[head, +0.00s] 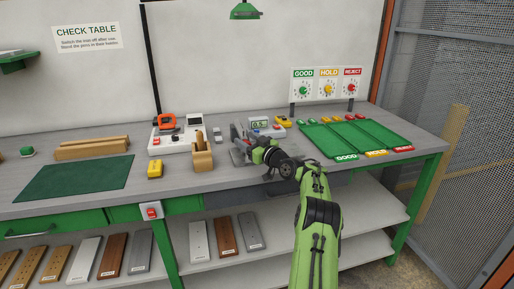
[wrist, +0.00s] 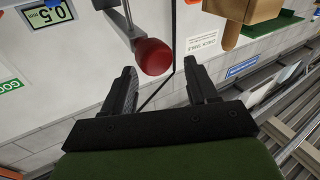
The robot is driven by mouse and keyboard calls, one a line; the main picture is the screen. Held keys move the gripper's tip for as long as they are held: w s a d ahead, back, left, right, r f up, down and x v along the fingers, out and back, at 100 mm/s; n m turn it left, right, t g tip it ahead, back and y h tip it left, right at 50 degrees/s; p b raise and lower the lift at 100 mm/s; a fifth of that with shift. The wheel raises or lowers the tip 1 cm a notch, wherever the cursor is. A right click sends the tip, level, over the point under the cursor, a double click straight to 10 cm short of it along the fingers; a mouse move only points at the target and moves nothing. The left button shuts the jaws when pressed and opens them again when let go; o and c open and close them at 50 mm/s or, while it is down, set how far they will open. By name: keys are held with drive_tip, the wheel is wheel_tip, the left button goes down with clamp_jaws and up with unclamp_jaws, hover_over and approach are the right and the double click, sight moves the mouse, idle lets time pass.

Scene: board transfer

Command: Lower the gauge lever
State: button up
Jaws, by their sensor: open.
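The gauge lever ends in a red ball knob (wrist: 153,57) on a metal rod in the wrist view. The knob sits just ahead of my gripper (wrist: 161,78), close to the gap between the two fingertips. The fingers are apart with nothing between them. The gauge's display (wrist: 49,14) shows at the upper left of the wrist view, and its reading looks like 0.5. In the head view the gauge display (head: 259,124) stands on the bench behind my gripper (head: 243,149). My gripper and arm hide much of the gauge there, and I cannot make out the lever clearly.
A wooden pen holder (head: 202,155) stands left of the gauge, near my gripper. Green sorting trays (head: 318,143) lie to the right, with small coloured parts behind them. An orange-handled tool (head: 167,122) rests further left. The green mat (head: 75,180) is clear.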

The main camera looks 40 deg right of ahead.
drive_tip(key=s+f, duration=0.1)
drive_tip(key=s, duration=1.4)
drive_tip(key=shift+s+a+f, duration=0.15)
drive_tip(key=shift+a+f, duration=0.05)
drive_tip(key=shift+a, duration=0.05)
